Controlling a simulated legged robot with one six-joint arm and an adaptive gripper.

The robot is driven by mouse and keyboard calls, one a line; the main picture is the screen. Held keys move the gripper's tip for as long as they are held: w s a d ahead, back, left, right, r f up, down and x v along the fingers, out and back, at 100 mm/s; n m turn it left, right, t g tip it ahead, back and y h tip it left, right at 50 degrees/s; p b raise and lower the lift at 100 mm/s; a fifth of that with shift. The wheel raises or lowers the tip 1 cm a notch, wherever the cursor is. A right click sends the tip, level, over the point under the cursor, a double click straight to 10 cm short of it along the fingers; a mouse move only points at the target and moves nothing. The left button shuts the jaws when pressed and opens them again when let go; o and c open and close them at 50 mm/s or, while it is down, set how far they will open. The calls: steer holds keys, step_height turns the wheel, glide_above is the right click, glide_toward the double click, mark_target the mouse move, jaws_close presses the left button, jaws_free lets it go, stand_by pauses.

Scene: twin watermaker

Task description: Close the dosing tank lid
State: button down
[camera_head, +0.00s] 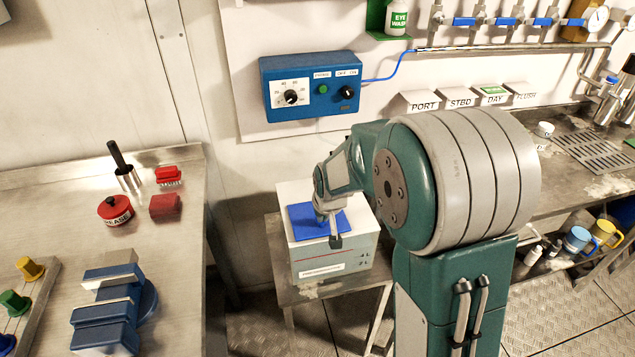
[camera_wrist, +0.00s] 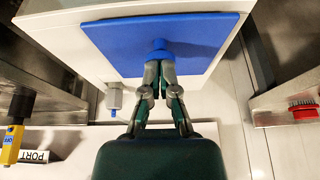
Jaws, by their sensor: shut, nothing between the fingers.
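The dosing tank (camera_head: 306,262) is a white box on a small metal stand. Its flat blue lid (camera_head: 303,222) lies over the top and looks level with it. In the wrist view the lid (camera_wrist: 120,37) covers most of the white top (camera_wrist: 65,45), with a small blue knob (camera_wrist: 159,46) near one edge. My gripper (camera_wrist: 161,70) has its fingers together with nothing between them, and the tips are at or just against the knob. In the head view my gripper (camera_head: 322,210) is over the lid, partly hiding it. Whether the lid is fully seated cannot be told.
A blue control box (camera_head: 312,85) is on the wall behind the tank. A metal bench (camera_head: 185,240) with red and blue items stands left. A counter (camera_head: 553,165) with labelled boxes runs right. A fitting (camera_wrist: 113,99) sticks out beside the tank.

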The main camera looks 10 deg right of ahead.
steer(key=shift+s+f, duration=0.25)
steer(key=shift+f, duration=0.2)
steer(key=shift+s+f, duration=0.1)
steer(key=shift+r, duration=0.45)
step_height(320, 180, up, 3)
steer(key=shift+r, duration=0.15)
steer(key=s+r, duration=0.6)
steer(key=s, duration=0.1)
steer(key=shift+s+r, duration=0.25)
steer(key=s+r, duration=0.4)
steer(key=s, duration=0.5)
steer(key=s+r+t, duration=0.1)
steer(key=s+r, duration=0.2)
steer(key=s, duration=0.6)
steer(key=shift+s+r, duration=0.4)
